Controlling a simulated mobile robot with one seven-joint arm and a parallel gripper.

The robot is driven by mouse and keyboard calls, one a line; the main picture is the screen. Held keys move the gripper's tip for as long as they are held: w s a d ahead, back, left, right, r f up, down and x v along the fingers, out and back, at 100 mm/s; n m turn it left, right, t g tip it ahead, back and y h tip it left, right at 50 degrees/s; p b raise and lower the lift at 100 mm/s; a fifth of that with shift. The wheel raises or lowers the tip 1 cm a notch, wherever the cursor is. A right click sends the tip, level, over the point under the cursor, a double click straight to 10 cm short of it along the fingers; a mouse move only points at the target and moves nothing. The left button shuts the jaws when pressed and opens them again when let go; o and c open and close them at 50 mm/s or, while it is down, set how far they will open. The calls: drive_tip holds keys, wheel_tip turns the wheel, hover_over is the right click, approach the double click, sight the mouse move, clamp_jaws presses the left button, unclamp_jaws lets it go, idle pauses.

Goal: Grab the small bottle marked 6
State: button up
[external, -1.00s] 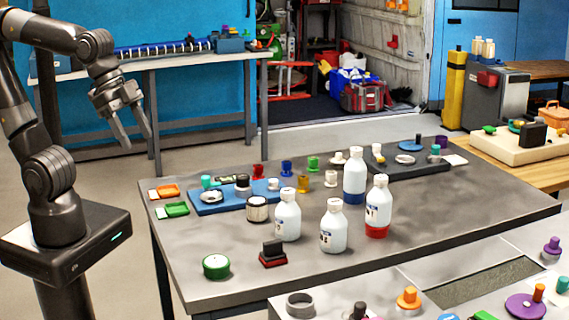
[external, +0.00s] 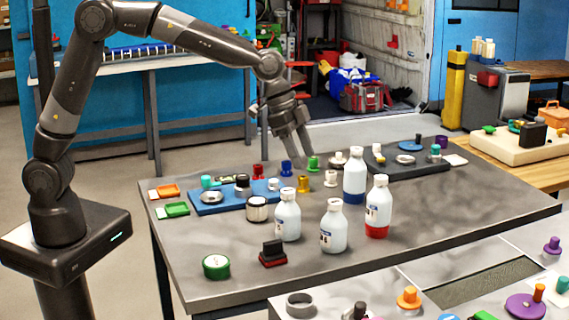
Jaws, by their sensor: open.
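Several white bottles with white caps stand upright on the grey table (external: 440,212). One plain white bottle (external: 287,218) is at the left and another (external: 333,230) is at the front. A bottle with a blue base (external: 354,172) stands behind them, and one with a red base (external: 377,205) stands at the right. Their labels carry dark marks too small to read, so I cannot tell which is marked 6. My gripper (external: 299,152) is open and empty, pointing down in the air. In the picture it is above and left of the blue-based bottle, apart from every bottle.
A blue tray (external: 222,202) with small parts lies to the left, and a dark tray (external: 420,165) lies at the back. A white-sided canister (external: 257,209), a green round tin (external: 216,267) and a black-and-red stamp (external: 273,253) stand near the bottles. The table's right side is mostly clear.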

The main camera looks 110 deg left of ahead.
approach(335, 201)
drive_tip(key=x, duration=0.5)
drive_tip(key=shift+s+a+f, duration=0.1)
drive_tip(key=shift+a, duration=0.1)
drive_tip(key=x, duration=0.5)
drive_tip(key=shift+w+d+f, duration=0.1)
drive_tip(key=shift+w+d, duration=0.1)
drive_tip(key=shift+d, duration=0.1)
clamp_jaws()
